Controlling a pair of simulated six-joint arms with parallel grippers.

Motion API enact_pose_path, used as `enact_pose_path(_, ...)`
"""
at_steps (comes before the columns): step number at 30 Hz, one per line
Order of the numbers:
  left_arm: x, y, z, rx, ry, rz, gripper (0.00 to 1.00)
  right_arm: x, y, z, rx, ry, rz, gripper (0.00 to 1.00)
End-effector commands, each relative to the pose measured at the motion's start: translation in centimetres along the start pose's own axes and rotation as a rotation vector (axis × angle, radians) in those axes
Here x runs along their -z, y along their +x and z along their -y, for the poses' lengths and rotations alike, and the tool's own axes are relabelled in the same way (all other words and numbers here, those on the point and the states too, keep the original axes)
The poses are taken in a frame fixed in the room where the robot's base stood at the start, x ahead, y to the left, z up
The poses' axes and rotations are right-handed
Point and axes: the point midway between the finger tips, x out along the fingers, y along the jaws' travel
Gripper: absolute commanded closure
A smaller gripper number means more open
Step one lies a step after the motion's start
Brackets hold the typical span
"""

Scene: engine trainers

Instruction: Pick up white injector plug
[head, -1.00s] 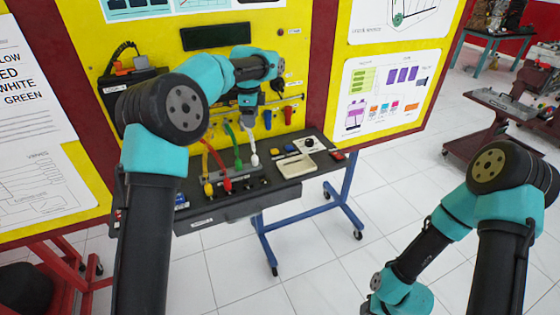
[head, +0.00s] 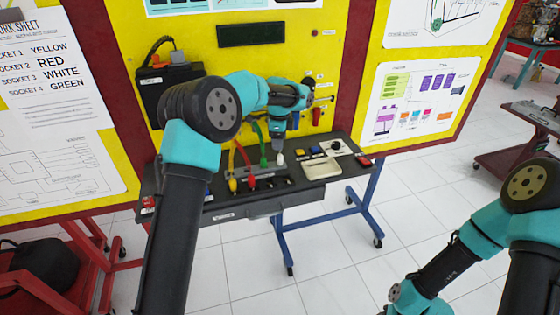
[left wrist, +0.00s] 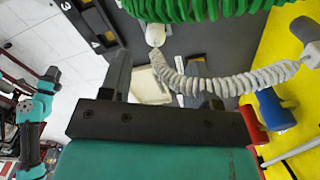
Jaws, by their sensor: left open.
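The white injector plug (head: 280,158) stands on the dark bench top at the end of the row of coloured plugs. In the left wrist view the white plug (left wrist: 155,35) shows near the top, with its coiled white cord running off to the right. My left gripper (head: 278,142) points down just above the white plug. In the left wrist view my left gripper (left wrist: 163,80) is open, with the plug beyond its fingers and not held. My right arm is at the lower right of the head view, and its gripper is out of frame.
The green plug (head: 263,160), red plug (head: 251,181) and yellow plug (head: 232,184) stand left of the white one. A green coiled cord (left wrist: 200,8) hangs close by. A cream tray (head: 321,168) lies to the right. The yellow panel (head: 290,62) rises behind.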

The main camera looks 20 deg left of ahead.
Motion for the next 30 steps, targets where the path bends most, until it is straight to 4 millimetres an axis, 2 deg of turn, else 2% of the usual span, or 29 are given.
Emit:
enact_pose_path(3,0.0,1.8,0.0,-0.002,0.0,0.0,0.44,0.0,0.0,0.0,0.0,0.0,0.0,0.57)
enact_pose_path(6,0.0,2.6,-0.1,-0.002,0.0,0.0,0.44,0.0,0.0,0.0,0.0,0.0,0.0,0.57)
enact_pose_path(20,0.1,3.4,-0.1,-0.001,0.0,0.0,0.44,0.0,0.0,0.0,0.0,0.0,0.0,0.57)
enact_pose_path(30,0.4,7.5,-0.5,-0.002,0.0,0.001,0.44,0.0,0.0,0.0,0.0,0.0,0.0,0.57)
